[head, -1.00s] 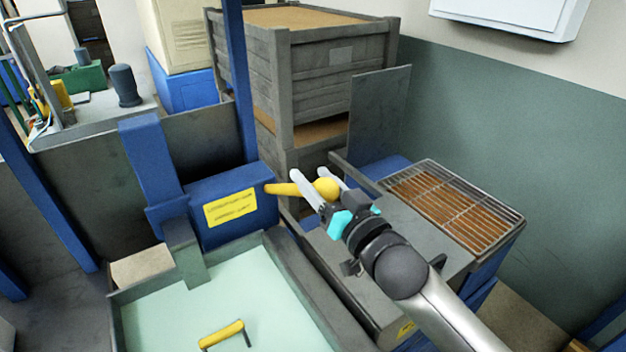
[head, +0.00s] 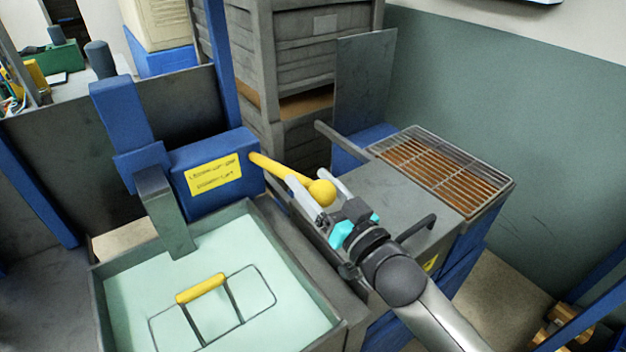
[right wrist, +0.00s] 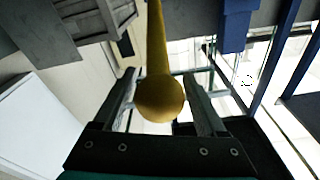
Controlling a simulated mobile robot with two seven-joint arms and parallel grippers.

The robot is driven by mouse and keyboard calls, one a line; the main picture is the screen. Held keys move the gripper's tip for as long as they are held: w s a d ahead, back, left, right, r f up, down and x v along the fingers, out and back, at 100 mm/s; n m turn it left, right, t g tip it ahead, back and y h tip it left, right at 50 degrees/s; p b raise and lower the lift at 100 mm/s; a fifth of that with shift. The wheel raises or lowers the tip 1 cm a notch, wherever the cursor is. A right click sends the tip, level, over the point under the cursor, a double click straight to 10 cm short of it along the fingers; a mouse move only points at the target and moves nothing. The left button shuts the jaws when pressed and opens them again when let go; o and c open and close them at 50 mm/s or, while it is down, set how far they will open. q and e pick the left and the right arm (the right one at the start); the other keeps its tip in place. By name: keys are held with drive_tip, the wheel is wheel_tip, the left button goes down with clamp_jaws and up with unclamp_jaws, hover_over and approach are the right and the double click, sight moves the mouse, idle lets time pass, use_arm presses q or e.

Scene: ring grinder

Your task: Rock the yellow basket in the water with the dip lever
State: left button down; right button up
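The dip lever (head: 280,170) is a yellow rod with a round knob (head: 322,193), slanting down to the right from a blue box (head: 215,175) with a yellow label. My right gripper (head: 320,185) has its fingers on both sides of the knob, closed against it. In the right wrist view the knob (right wrist: 160,98) sits between the fingers, with the rod running away from it. The basket (head: 240,315) has a yellow handle (head: 200,288) and a thin wire rim showing above the pale water; its lower part is hidden. My left gripper is out of view.
The water tank (head: 337,330) has grey walls. A grey bench with a black handle (head: 415,230) and a wire grate (head: 440,170) lies right of the lever. Stacked grey crates (head: 320,60) and an upright plate (head: 362,90) stand behind.

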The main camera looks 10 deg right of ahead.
drive_tip(key=shift+o, duration=0.8)
drive_tip(key=shift+w, duration=0.1)
drive_tip(key=v, duration=1.5)
